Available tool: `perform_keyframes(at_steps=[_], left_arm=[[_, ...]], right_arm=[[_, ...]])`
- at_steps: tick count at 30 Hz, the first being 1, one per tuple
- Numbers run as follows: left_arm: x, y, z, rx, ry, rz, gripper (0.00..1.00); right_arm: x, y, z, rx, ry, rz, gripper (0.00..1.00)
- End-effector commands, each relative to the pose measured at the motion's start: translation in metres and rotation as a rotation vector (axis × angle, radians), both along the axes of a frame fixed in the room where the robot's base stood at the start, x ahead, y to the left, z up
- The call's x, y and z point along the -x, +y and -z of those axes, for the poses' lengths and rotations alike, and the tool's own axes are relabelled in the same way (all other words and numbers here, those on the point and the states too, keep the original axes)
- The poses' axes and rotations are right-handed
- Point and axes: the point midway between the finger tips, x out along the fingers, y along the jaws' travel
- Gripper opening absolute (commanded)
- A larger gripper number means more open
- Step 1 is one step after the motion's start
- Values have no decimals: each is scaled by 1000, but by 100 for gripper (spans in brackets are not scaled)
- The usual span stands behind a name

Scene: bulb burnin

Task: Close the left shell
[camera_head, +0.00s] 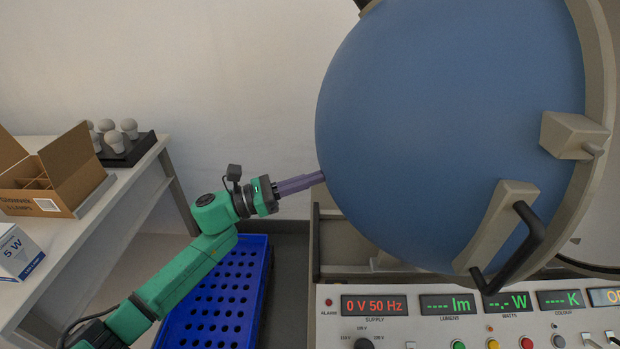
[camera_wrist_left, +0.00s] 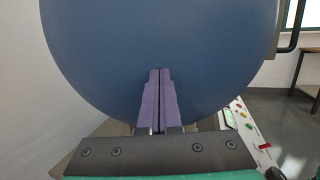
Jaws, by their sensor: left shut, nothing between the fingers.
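The left shell (camera_head: 440,120) is a large blue dome with a beige rim, filling the upper right of the head view. A black handle (camera_head: 522,245) on a beige bracket sits at its lower right. My left gripper (camera_head: 318,177) is shut and empty, with its purple fingertips at the dome's left side; they seem to touch it or nearly so. In the left wrist view the shut fingers (camera_wrist_left: 159,75) point straight at the blue surface (camera_wrist_left: 160,40), which fills most of the picture. My right gripper is not in view.
A control panel (camera_head: 440,335) with displays and knobs lies below the dome. A blue perforated crate (camera_head: 215,310) stands under my left arm. On the left, a table (camera_head: 130,190) bears an open cardboard box (camera_head: 50,175), a white carton (camera_head: 18,252) and bulbs on a black tray (camera_head: 140,150).

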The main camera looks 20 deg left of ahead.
Motion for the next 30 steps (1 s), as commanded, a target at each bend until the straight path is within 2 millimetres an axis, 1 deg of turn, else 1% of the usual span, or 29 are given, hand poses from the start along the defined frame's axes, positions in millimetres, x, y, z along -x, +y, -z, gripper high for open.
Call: perform_keyframes(at_steps=[5,8,12,18,21,25,30], left_arm=[[-3,-14,2,1,-2,3,0],[-7,-32,3,3,-5,5,0],[-15,-65,3,4,-6,6,0],[-27,-114,2,3,-7,5,0],[-33,-133,1,2,-5,3,0],[-38,-151,0,1,-4,3,0],[-41,-162,0,2,-1,1,0]], right_arm=[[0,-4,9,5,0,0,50],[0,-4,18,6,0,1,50],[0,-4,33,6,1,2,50],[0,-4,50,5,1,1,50],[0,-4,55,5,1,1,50],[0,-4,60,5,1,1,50],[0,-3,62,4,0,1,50]])
